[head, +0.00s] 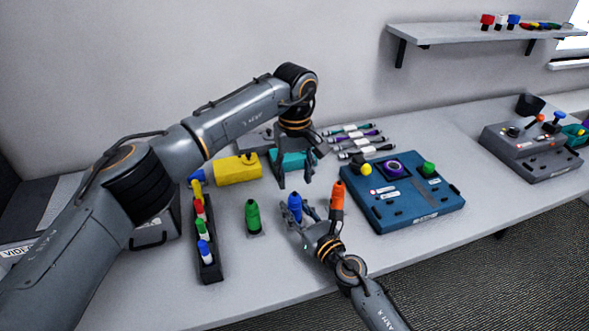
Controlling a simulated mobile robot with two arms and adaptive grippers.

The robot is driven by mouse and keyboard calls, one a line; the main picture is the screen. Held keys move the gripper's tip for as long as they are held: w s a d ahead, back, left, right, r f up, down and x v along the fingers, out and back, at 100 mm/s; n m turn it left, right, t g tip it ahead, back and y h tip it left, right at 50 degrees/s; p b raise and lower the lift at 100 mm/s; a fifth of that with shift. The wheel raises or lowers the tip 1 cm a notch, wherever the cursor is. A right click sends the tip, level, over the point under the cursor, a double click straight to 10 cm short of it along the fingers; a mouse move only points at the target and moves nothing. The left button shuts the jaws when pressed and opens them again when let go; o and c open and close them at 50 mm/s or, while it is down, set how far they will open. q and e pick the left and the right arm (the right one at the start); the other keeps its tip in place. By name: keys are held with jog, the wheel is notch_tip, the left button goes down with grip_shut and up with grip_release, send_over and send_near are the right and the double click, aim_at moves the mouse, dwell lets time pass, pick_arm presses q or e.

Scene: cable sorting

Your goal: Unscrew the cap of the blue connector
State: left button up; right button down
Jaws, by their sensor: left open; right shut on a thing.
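The blue connector (295,204) stands upright on the table between a green connector (252,214) and an orange one (337,197). My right gripper (300,219) reaches in from the front and is shut on the blue connector's lower part, which its fingers partly hide. My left gripper (295,182) points down with its fingers open, just above the top of the blue connector, and holds nothing. I cannot make out the line between cap and body.
A black rack (211,271) with several coloured pieces stands left. A yellow block (238,169) and a teal block (291,160) lie behind. A blue panel box (414,215) stands right, close to the orange connector. Cables (357,141) lie at the back.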

aim_at(294, 193)
pick_arm(q)
notch_tip(294, 193, down, 6)
jog(key=shift+f, duration=0.25)
